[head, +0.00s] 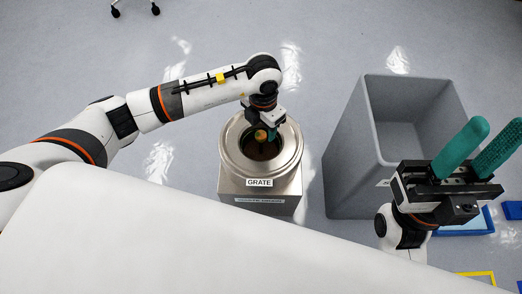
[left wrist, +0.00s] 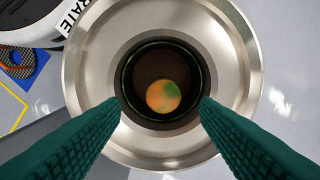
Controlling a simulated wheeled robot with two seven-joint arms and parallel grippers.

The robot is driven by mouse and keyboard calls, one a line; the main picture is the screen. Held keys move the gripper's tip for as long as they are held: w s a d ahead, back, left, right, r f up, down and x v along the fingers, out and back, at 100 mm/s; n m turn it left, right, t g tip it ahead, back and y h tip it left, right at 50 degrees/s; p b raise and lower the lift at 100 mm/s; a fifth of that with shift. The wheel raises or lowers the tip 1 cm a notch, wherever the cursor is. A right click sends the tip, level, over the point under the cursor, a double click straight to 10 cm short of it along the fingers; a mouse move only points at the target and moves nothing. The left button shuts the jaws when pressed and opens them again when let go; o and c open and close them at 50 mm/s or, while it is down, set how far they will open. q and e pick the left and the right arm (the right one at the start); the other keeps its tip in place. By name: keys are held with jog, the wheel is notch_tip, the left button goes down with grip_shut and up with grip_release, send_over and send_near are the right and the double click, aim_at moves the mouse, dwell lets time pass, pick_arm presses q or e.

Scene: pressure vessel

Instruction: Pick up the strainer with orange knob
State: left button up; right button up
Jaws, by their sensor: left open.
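The orange knob (left wrist: 163,96) with green patches shows in the left wrist view, in the middle of a dark round opening. The dark strainer (left wrist: 140,72) around it sits down inside the steel vessel (left wrist: 95,90). In the head view the knob (head: 261,134) is partly covered by my left gripper (head: 266,136), which points down over the vessel's opening. My left gripper is open, one green finger on each side of the knob, touching neither side in the wrist view. My right gripper (head: 496,127) is open and empty at the right, away from the vessel.
Blue trays (head: 480,222) and a yellow frame (head: 478,274) lie at the right. A white surface (head: 150,240) fills the lower left. Floor left of the vessel is clear.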

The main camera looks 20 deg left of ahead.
aim_at(261, 134)
pick_arm(q)
jog(key=f, duration=0.1)
jog(key=f+b, duration=0.1)
jog(key=f, duration=0.1)
jog(key=f+b, duration=0.1)
jog(key=f, duration=0.1)
jog(key=shift+a, duration=0.25)
jog(key=shift+r, duration=0.1)
grip_shut()
